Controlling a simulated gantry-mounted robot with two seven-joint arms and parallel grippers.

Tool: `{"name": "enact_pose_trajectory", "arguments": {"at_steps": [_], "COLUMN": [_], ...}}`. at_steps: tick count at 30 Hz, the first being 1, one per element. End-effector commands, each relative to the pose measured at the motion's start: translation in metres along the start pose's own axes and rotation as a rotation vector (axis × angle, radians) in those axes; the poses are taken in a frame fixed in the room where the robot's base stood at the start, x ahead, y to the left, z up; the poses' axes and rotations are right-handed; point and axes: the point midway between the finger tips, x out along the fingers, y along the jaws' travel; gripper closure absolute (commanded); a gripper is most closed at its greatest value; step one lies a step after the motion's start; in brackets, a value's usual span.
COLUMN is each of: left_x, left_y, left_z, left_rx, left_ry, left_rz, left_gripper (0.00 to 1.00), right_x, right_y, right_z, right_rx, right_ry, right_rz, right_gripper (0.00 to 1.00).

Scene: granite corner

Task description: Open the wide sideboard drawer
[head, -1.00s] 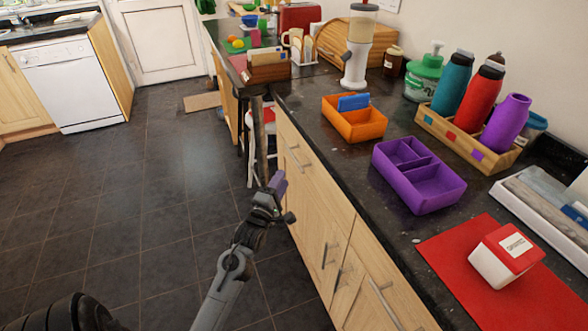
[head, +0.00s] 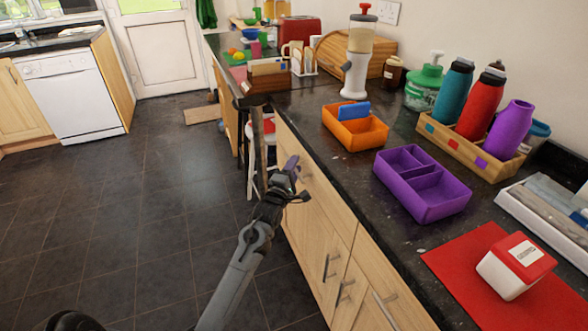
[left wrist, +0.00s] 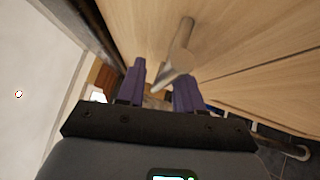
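The wide drawer (head: 328,203) is the light wood front just under the dark worktop, and it looks closed. Its metal bar handle (head: 305,177) is partly hidden by my left gripper (head: 294,172) in the head view. In the left wrist view, the handle (left wrist: 180,48) runs down toward the gap between the purple fingers of my left gripper (left wrist: 160,88). The fingers stand apart, with the handle's near end between or just before them. I cannot tell whether they touch it. My right gripper is not in view.
The worktop above carries an orange bin (head: 355,128), a purple divided tray (head: 422,186) and a red mat (head: 455,262) with a red-and-white box (head: 515,265). A stool (head: 262,150) stands beyond the drawer. The tiled floor (head: 150,220) at left is clear.

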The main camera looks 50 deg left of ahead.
Motion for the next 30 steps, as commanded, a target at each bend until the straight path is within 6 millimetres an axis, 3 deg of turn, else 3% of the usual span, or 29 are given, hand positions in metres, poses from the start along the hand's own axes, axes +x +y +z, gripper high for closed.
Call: {"name": "enact_pose_trajectory", "arguments": {"at_steps": [7,15,30], "left_x": [0.0006,0.0003,-0.0038], "left_y": [-0.0001,-0.0002,0.0011], "left_z": [0.0001,0.0002,0.0064], "left_rx": [0.0,0.0,-0.003], "left_ry": [0.0,0.0,-0.016], "left_rz": [-0.001,-0.001,-0.004], "left_gripper": [0.64,1.0,1.0], "right_x": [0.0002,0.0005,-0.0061], "right_y": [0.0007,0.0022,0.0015], "right_z": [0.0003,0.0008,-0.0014], "right_rx": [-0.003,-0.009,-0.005], "right_ry": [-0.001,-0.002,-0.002], "right_rz": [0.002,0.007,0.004], "right_gripper": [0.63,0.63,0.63]}}
